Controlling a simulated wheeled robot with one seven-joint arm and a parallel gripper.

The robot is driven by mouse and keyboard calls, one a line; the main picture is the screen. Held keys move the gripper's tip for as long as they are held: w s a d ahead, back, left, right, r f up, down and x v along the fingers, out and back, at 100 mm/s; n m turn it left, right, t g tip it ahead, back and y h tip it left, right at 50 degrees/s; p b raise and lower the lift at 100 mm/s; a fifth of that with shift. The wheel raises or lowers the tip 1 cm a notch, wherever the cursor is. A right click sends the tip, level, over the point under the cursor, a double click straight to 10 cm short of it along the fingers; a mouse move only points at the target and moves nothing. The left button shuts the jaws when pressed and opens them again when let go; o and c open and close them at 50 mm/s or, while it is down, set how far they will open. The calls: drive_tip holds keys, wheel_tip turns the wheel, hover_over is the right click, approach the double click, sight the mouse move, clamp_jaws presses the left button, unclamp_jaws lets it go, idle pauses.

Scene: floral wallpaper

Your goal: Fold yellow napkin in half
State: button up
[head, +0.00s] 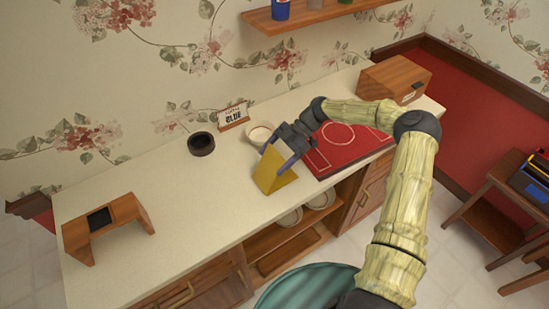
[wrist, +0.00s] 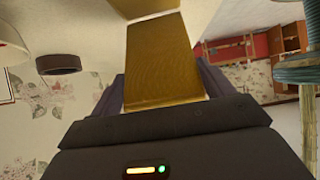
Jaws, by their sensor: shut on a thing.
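In the wrist view the napkin (wrist: 160,62) runs away from between my fingers (wrist: 160,95), with a bend near the top of the picture. The part of the napkin behind my fingers is hidden.
A white bowl (head: 259,134), a dark round bowl (head: 201,144) and a small sign (head: 233,117) stand behind. A wooden stand (head: 105,225) is at the left. The counter (head: 190,205) between is clear.

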drive_tip(key=o, duration=0.6)
drive_tip(key=shift+o, duration=0.2)
drive_tip(key=b+v, duration=0.4)
drive_tip(key=v, duration=1.3)
drive_tip(key=shift+d, duration=0.35)
drive_tip(key=shift+s+a, duration=0.1)
